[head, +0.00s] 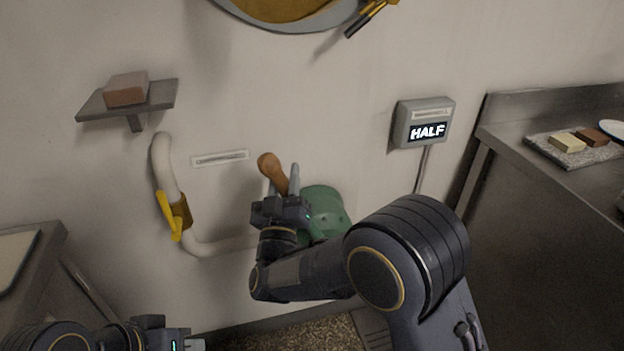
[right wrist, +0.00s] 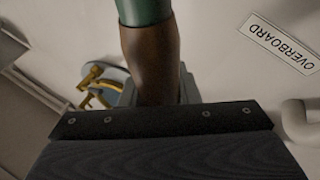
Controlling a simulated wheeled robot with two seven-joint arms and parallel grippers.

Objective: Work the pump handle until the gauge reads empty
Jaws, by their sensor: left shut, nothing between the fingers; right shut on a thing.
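The pump handle (head: 270,170) has a brown wooden grip that rises beside the green pump body (head: 326,208) at the wall. My right gripper (head: 281,182) is shut on the handle. In the right wrist view the brown grip (right wrist: 150,62) runs down between the fingers, with a green part above it. The gauge (head: 424,124) is a grey box on the wall and reads HALF. My left gripper (head: 192,343) is shut and empty at the bottom left, away from the pump. My right arm hides part of the pump body.
A white pipe (head: 165,165) with a yellow valve lever (head: 169,215) is left of the pump. A small shelf (head: 160,96) holds a brown block (head: 126,90). Steel counters stand left (head: 42,240) and right (head: 520,178). An OVERBOARD label (right wrist: 280,43) is on the wall.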

